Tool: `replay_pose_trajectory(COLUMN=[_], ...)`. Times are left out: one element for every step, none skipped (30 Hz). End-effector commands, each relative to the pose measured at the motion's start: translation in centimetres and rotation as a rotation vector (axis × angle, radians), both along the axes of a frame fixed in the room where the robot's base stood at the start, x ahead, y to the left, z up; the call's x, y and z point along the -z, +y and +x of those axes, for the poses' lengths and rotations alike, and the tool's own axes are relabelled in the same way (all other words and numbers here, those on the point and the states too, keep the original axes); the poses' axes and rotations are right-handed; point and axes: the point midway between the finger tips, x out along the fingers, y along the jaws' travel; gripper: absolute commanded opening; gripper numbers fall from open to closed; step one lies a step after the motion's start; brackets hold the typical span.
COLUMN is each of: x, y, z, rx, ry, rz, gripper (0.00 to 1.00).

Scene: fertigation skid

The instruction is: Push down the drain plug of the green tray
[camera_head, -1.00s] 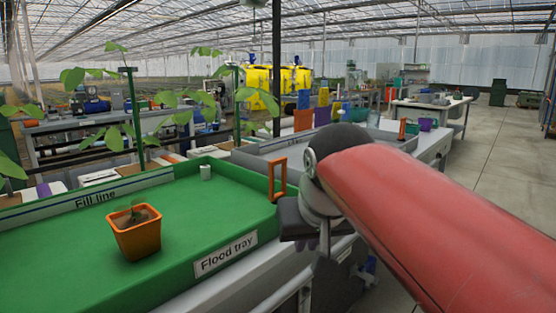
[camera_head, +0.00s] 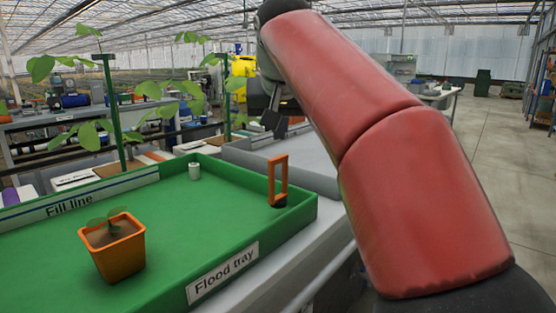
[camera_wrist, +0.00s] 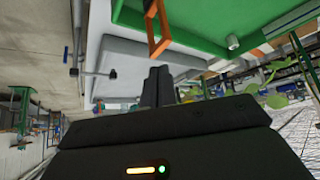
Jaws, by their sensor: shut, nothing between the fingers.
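The green tray (camera_head: 222,210), labelled "Flood tray", fills the lower left of the head view. The drain plug is an orange loop handle (camera_head: 286,184) on a dark round base, standing upright in the tray's far right corner. The handle also shows at the top of the wrist view (camera_wrist: 150,28), with the tray's green floor (camera_wrist: 195,15) behind it. My gripper (camera_head: 270,124) is shut and empty, raised above and beyond the plug and apart from it. Its dark fingers show in the wrist view (camera_wrist: 158,82), below the handle in the picture.
An orange pot with a seedling (camera_head: 113,250) stands in the tray's near left part. A small white cylinder (camera_head: 194,171) stands near the far wall. Leafy plants rise behind the tray. A grey tray (camera_head: 310,165) adjoins beyond it.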

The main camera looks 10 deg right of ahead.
Motion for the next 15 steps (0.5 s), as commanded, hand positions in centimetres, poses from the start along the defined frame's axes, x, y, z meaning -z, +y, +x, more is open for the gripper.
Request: replay_pose_trajectory(x=[0.0,0.0,0.1,0.1,0.2,0.3,0.5,0.6,0.9,1.1,1.4,1.7,2.0,2.3,2.7], y=[0.0,0.0,0.0,0.0,0.0,0.0,0.0,-0.1,-0.1,-0.1,-0.2,-0.2,-0.3,-0.3,-0.3], z=[0.0,0.0,0.0,0.0,0.1,0.2,0.3,0.4,0.5,0.7,0.8,1.0,1.2,1.4,1.7], rx=[0.000,0.000,0.000,0.000,0.000,0.000,0.000,0.000,0.000,0.000,0.001,0.001,0.001,0.001,0.000], ry=[0.000,0.000,0.000,0.000,0.000,0.000,0.001,0.001,0.001,0.001,0.001,0.001,0.001,0.001,0.001], rz=[0.000,0.000,0.000,0.000,0.000,0.000,0.000,0.000,0.000,0.000,-0.001,-0.001,-0.001,-0.001,-0.001], gripper=[0.00,0.00,0.00,0.00,0.00,0.00,0.00,0.00,0.00,0.00,0.00,0.00,0.00,0.00,0.00])
